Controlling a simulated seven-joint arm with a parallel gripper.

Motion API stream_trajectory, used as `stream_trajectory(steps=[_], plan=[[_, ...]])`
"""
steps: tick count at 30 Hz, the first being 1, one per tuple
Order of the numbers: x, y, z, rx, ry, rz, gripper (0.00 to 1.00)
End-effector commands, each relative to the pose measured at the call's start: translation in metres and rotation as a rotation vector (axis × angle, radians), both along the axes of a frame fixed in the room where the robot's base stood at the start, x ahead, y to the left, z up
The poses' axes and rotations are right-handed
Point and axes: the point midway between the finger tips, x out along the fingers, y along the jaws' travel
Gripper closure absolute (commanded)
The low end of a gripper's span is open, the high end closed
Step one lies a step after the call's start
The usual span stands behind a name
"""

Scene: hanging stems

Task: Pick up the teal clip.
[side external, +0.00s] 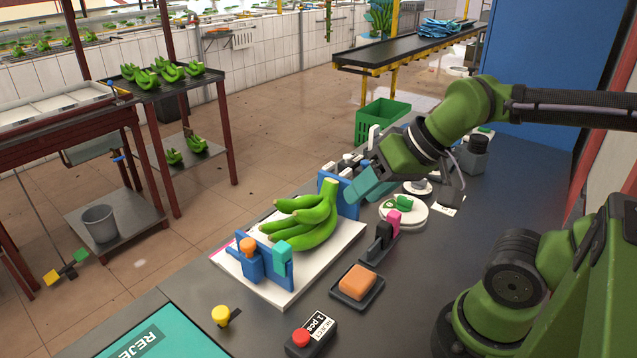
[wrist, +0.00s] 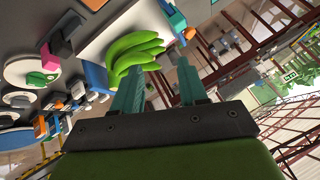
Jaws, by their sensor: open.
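The teal clip (side external: 282,252) sits upright on a low blue rack (side external: 268,268) at the front of the white board, to the right of an orange clip (side external: 247,246). In the wrist view the teal clip (wrist: 176,18) is at the top, beyond my fingertips. My gripper (side external: 372,188) has teal fingers and hangs behind the bananas and the rear blue holder, well away from the clip. In the wrist view my gripper (wrist: 159,65) is open, with nothing between its fingers.
Green bananas (side external: 308,215) stand on the white board (side external: 225,262) between my gripper and the clip. A rear blue holder (side external: 350,195), a pink block (side external: 393,217), an orange sponge (side external: 357,281) on a dark tray and a red button (side external: 300,337) are nearby.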

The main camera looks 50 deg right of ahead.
Motion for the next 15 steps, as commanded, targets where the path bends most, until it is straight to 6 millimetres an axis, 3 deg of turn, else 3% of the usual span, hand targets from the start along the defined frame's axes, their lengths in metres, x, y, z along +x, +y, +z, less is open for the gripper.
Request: stream_trajectory(steps=[1, 5, 15], plan=[[0.0000, 0.0000, 0.0000, 0.000, 0.000, 0.000, 0.57], [0.0000, 0.0000, 0.0000, 0.000, 0.000, 0.000, 0.39], [0.0015, 0.0046, -0.0068, 0.000, 0.030, 0.019, 0.39]])
